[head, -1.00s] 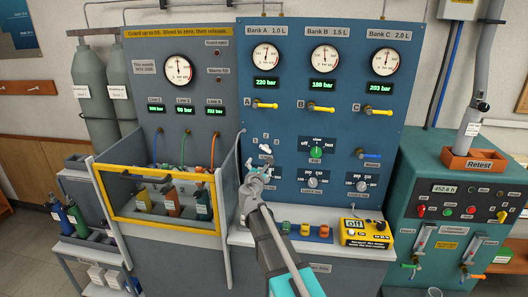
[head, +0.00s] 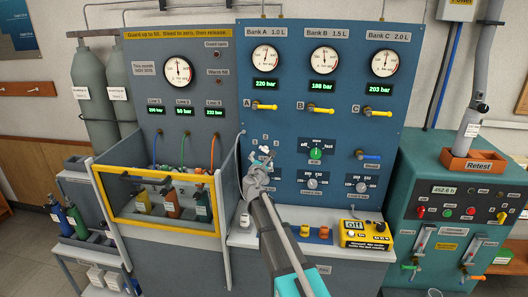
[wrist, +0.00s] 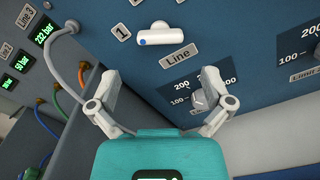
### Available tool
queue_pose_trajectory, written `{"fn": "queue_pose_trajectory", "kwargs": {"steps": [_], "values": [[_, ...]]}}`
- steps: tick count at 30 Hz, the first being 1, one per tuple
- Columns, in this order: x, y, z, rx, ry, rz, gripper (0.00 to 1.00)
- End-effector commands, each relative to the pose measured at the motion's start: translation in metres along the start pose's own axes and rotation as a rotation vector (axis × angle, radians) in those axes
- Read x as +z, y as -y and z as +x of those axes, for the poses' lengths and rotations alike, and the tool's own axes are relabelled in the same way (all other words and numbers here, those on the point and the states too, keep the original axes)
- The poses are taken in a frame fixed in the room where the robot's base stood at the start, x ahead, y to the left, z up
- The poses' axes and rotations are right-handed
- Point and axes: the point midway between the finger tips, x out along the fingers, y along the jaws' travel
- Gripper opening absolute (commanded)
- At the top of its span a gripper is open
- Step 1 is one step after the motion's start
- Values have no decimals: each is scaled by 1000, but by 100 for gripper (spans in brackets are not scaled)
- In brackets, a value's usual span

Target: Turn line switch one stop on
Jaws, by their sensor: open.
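The wrist view does not make clear which number the knob points to. My gripper (wrist: 158,97) is open and empty, its fingers spread below the switch in that view and apart from it. In the head view my gripper (head: 262,168) is in front of the panel just below the switch (head: 265,149) and partly covers that area.
A regulator knob (wrist: 203,98) on the panel shows close to the right finger in the wrist view. A grey hose (wrist: 82,62) hangs at left. In the head view the yellow-framed guard box (head: 160,195) stands left of my arm, and a yellow device (head: 366,234) sits on the shelf at right.

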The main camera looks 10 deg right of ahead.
Motion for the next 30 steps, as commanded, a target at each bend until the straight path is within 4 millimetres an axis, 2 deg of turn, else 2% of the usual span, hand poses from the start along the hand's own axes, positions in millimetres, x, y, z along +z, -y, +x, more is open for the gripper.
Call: {"fn": "queue_pose_trajectory", "kwargs": {"steps": [1, 6, 15, 21, 30], "values": [[-1, -1, 12, -1, 0, 0, 100], [0, -1, 38, -1, 1, 0, 100], [-1, -1, 70, 0, 0, 0, 100], [0, -1, 77, 0, 0, 0, 100], [0, -1, 77, 1, 0, 0, 98]]}}
